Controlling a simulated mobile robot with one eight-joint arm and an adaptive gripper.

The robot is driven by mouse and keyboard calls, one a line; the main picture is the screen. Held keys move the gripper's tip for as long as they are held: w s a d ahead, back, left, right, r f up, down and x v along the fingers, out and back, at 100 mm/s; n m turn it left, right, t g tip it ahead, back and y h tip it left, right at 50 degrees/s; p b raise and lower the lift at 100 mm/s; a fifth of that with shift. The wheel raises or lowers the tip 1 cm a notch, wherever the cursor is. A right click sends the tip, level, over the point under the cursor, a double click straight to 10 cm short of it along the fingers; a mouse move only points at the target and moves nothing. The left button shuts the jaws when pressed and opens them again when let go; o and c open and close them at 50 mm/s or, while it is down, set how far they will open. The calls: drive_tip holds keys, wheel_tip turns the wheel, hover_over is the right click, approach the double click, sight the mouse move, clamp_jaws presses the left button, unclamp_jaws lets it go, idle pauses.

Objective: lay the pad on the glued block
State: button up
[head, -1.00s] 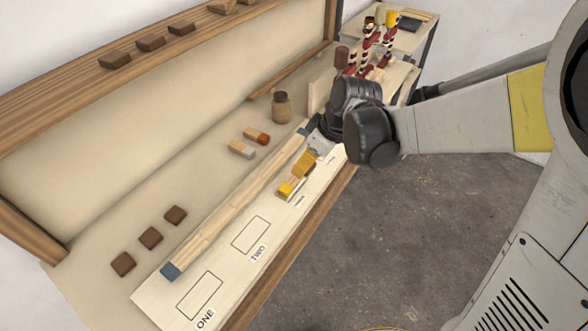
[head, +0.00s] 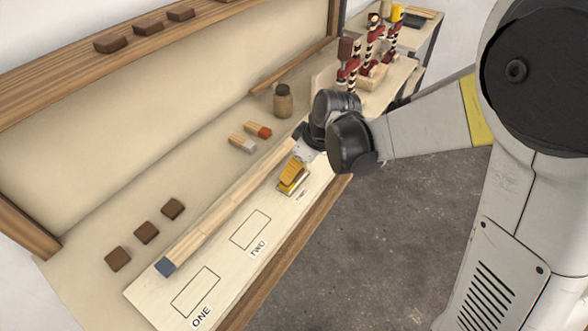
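My gripper (head: 293,177) is low over the far part of the pale board (head: 211,263), under the dark wrist. A yellow ribbed piece shows there; I cannot tell whether it is finger or something held. Just under it lies a small wood block with yellow on it (head: 288,189), mostly covered. The two look touching or nearly so. I cannot see glue on the block, nor pick out the pad for sure. Three dark brown squares (head: 146,232) lie at the near left of the bench. The finger opening is hidden.
Outlines ONE (head: 195,292) and TWO (head: 250,229) on the board are empty. A long wood strip (head: 225,208) with a blue end lies along its left edge. Two blocks, orange-ended (head: 258,130) and grey-ended (head: 242,144), and a jar (head: 283,103) stand beyond it.

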drive_tip(key=shift+o, duration=1.2)
drive_tip(key=shift+r, duration=0.2)
drive_tip(key=p+v, duration=0.5)
drive_tip(key=v, duration=0.7)
drive_tip(key=s+d+r+m+t+h, duration=0.1)
drive_tip(key=s+d+r+m+t, duration=0.1)
drive_tip(key=s+d+m, duration=0.3)
drive_tip(key=s+d+r+m+t+h, duration=0.2)
drive_tip(key=s+d+r+m, duration=0.2)
drive_tip(key=s, duration=0.5)
drive_tip(key=d+m, duration=0.1)
drive_tip(key=d, duration=0.1)
drive_tip(key=shift+s+d+h, duration=0.3)
drive_tip(key=shift+s, duration=0.1)
